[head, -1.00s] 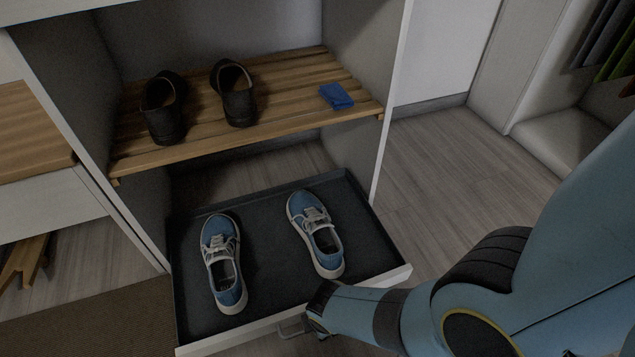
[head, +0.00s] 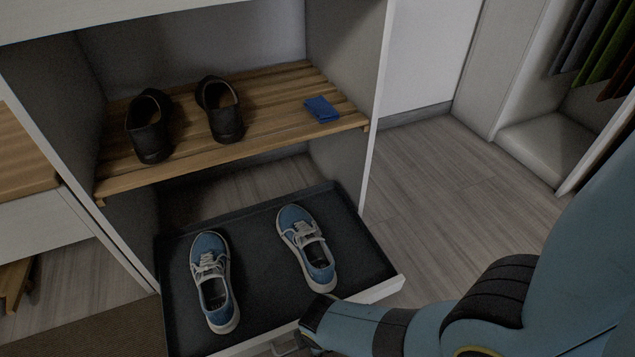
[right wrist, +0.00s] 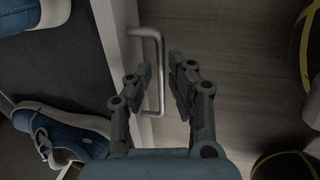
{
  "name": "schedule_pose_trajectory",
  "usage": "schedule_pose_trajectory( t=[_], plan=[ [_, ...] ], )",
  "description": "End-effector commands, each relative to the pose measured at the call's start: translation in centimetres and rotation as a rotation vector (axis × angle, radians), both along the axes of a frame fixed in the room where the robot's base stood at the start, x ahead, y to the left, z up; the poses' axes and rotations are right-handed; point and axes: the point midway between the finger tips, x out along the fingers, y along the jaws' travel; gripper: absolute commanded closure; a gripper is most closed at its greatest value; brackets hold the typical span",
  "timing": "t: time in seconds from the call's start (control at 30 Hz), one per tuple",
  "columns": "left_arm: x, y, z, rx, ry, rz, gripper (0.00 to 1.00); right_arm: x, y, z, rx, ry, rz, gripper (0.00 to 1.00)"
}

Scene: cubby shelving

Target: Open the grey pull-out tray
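The grey pull-out tray (head: 262,275) sits at the bottom of the cubby and stands well out past its front. It has a white front panel (head: 368,292) and a metal handle (head: 285,345). A pair of blue shoes (head: 211,280) with white soles lies in it. My right gripper (head: 305,337) is at the tray front by the handle. In the right wrist view, its fingers (right wrist: 160,75) are apart, with the handle bar (right wrist: 160,48) between them; firm contact cannot be made out. My left gripper is not in view.
A slatted wooden shelf (head: 270,118) above the tray holds black shoes (head: 150,127) and a blue folded item (head: 321,109). A brown mat (head: 110,330) lies at the lower left. Wooden floor (head: 450,190) is open to the right of the cubby.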

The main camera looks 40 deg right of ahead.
Motion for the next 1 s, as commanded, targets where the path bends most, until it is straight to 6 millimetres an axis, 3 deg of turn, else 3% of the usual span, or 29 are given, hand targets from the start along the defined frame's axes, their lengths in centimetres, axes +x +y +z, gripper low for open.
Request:
schedule_pose_trajectory(
  t=[0.5, 1.0],
  plan=[
    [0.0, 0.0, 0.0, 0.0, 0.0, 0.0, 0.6, -1.2, 0.4, 5.6, 0.003, 0.001, -0.001, 0.81],
    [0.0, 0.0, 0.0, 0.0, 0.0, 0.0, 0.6, -1.3, 0.4, 6.3, 0.003, 0.002, 0.0, 0.81]
  ],
)
